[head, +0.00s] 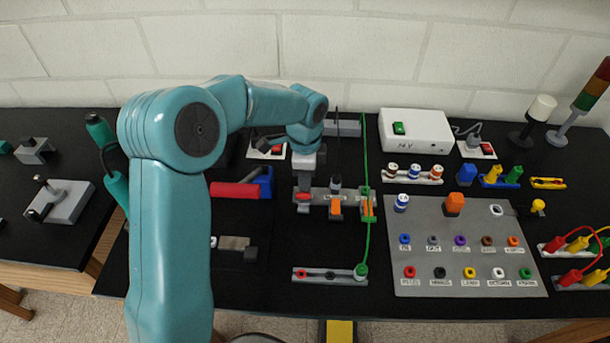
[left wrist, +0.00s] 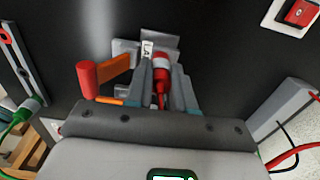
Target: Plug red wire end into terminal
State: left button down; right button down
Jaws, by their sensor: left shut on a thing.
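My left gripper (head: 304,188) points down at the left end of the grey terminal block (head: 320,193). It is shut on the red wire end (head: 303,197), little of which shows in the head view. In the left wrist view, the gripper (left wrist: 164,92) has the red wire end (left wrist: 162,64) between its fingers, with its tip close to a grey terminal part (left wrist: 125,50). I cannot tell whether the tip is inside. An orange lever (left wrist: 113,68) with a red cylinder stands beside the fingers. My right gripper is not in view.
A green wire (head: 366,150) and a dark wire run to the block's right part. A holder strip (head: 325,276) with a green plug lies in front. A grey panel of coloured sockets (head: 465,270) lies right. A red-handled tool (head: 233,190) is left of the block.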

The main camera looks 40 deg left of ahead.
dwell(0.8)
pick_arm(q)
jog(key=c, duration=0.9)
grip_release()
notch_tip(320, 180, up, 16)
jog(key=shift+r, duration=0.15)
